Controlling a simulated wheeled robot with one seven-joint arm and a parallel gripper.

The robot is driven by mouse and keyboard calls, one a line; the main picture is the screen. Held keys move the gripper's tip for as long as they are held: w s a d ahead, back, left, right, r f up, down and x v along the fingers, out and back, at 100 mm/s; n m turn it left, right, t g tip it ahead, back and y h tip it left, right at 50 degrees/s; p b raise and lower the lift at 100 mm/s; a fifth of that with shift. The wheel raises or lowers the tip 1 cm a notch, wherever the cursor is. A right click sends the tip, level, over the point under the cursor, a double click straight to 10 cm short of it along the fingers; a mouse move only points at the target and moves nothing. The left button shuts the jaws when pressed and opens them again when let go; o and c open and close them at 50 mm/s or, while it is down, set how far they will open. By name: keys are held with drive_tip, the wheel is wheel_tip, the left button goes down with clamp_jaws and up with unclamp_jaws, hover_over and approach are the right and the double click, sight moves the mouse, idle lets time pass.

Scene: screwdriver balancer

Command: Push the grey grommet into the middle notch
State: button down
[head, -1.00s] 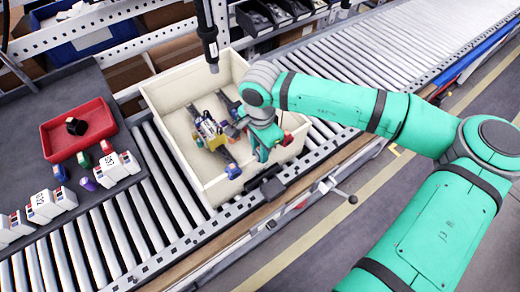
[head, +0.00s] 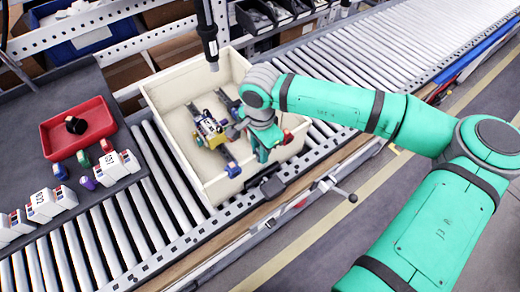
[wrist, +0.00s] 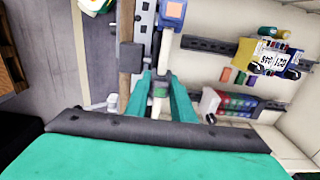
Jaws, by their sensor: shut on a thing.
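My gripper (wrist: 162,82) shows in the wrist view with its two teal fingers close together. A small pale grey piece with a green band (wrist: 160,89) sits between them. It may be the grey grommet, but it is too small to be sure. In the head view my gripper (head: 262,152) is low inside the cream crate (head: 190,165), near its right wall. A fixture with a yellow-and-white labelled block (head: 209,127) lies to its left in the crate. The same block shows in the wrist view (wrist: 270,62). I cannot make out the middle notch.
The crate stands on a roller conveyor (head: 90,245). A dark hanging tool (head: 209,45) comes down at the crate's back edge. A red tray (head: 78,128) and several white boxes (head: 45,205) are at the left. The conveyor at upper right (head: 400,55) is clear.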

drive_tip(key=shift+w+r, duration=0.1)
drive_tip(key=c, duration=1.4)
unclamp_jaws()
drive_tip(key=shift+c, duration=0.2)
wheel_tip(320, 180, up, 11)
drive_tip(key=shift+f, duration=0.15)
